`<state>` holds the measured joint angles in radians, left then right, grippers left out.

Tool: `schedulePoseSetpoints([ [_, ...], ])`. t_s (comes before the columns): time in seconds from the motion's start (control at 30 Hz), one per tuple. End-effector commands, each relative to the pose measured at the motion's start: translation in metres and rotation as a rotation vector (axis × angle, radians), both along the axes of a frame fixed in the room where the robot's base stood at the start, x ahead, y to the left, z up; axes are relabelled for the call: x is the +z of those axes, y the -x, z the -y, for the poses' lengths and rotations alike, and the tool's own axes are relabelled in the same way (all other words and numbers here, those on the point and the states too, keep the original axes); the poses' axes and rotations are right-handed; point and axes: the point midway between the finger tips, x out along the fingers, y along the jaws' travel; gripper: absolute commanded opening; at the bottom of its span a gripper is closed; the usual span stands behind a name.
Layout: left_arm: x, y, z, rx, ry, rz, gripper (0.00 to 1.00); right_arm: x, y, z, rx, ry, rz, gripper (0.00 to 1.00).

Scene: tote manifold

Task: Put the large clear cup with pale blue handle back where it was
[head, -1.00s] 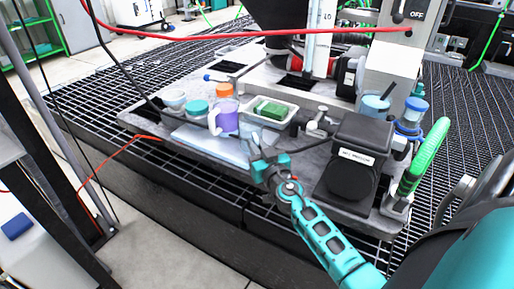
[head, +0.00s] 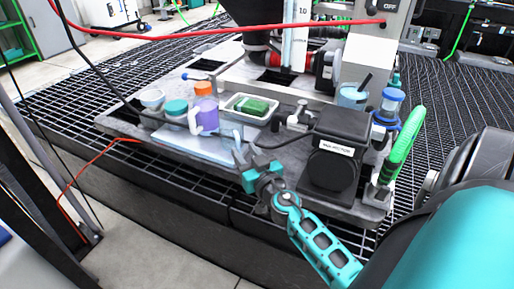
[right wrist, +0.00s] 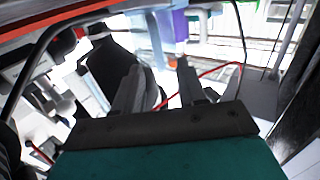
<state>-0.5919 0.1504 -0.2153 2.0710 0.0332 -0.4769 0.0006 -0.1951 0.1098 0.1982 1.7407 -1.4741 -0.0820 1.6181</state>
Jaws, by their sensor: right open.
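A clear cup with purple contents (head: 207,116) and a pale handle on its left side stands upright on the grey bench, at the back edge of a pale flat sheet (head: 200,145). I take it for the large clear cup; the handle's exact tint is hard to tell. My right gripper (head: 248,155) is open and empty, in front and to the right of the cup, apart from it in the picture. In the right wrist view, the open fingers (right wrist: 160,88) show with nothing between them, and a purple patch (right wrist: 180,25) shows beyond. My left gripper is out of view.
An orange-topped container (head: 203,88), a teal-lidded jar (head: 176,107) and a white bowl (head: 152,97) stand near the cup. A white tray with a green block (head: 234,113) is right of it. A black box (head: 333,150) stands right of my gripper.

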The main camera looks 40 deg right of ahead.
Motion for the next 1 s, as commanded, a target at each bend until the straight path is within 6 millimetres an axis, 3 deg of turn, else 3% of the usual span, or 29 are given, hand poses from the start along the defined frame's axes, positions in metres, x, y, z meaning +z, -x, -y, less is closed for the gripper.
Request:
schedulePoseSetpoints([
  [0.1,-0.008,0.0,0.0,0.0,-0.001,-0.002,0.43,-0.004,0.026,-0.006,-0.001,-0.002,-0.001,0.41],
  [0.3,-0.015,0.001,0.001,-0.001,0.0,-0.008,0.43,-0.003,0.056,-0.015,-0.001,-0.003,-0.001,0.41],
  [0.5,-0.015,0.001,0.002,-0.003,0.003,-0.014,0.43,-0.001,0.069,-0.018,-0.002,0.0,0.0,0.41],
  [0.73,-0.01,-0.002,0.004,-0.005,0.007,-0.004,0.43,-0.002,0.071,-0.024,0.003,-0.002,-0.011,0.41],
  [0.87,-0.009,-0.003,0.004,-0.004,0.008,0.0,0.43,-0.013,0.074,-0.044,0.019,-0.008,-0.064,0.41],
  [1.0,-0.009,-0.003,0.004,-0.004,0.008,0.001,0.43,-0.04,0.084,-0.081,0.075,-0.023,-0.198,0.41],
])
